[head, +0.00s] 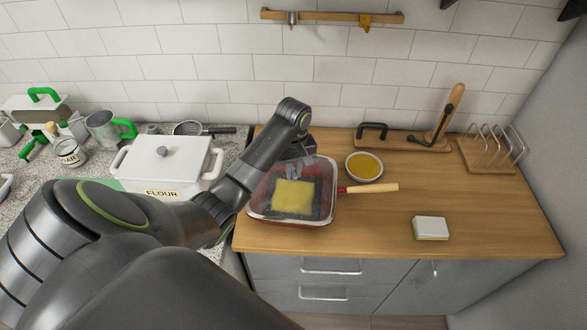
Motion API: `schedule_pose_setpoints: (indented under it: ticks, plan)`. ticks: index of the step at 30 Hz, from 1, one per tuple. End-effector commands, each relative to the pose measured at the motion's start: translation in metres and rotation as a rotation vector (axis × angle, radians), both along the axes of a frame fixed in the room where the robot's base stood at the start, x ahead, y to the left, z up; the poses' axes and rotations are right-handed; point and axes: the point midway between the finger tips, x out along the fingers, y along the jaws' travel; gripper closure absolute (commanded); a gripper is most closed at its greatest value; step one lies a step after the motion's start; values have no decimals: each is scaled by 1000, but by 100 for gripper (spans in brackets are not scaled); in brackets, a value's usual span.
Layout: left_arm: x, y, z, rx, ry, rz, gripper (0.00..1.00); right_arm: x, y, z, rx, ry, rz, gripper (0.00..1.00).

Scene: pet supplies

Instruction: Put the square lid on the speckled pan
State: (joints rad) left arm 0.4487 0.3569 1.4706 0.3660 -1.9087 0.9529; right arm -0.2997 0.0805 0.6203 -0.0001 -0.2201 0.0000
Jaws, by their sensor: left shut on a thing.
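The pan (327,221) is square with red sides, a dark inside and a pale wooden handle (375,188) pointing right. It stands at the left end of the wooden counter. A yellow square (294,197) shows in its middle. My left gripper (297,172) reaches over the pan's back part, pointing down, shut on what looks like the clear square lid. The lid's edges are hard to tell from the pan's rim, so I cannot tell whether it rests there or hangs just above. My right gripper is not in view.
A bowl of yellow contents (364,167) stands close right of the pan, behind its handle. A white block (430,228) lies front right. A board with a black handle (372,131) and a wooden rack (490,150) stand behind. A white flour box (165,163) is left. The counter's right front is clear.

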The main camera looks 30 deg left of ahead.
Motion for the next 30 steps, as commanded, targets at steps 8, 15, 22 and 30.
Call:
schedule_pose_setpoints:
  ticks: [8,15,22,30]
  plan:
    - [1,0,-1,0,-3,-1,100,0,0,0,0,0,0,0]
    - [1,0,-1,1,-2,-1,76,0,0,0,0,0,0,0]
    - [0,0,-1,1,-1,0,61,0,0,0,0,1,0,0]
    - [4,1,4,1,1,-1,61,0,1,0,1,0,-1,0]
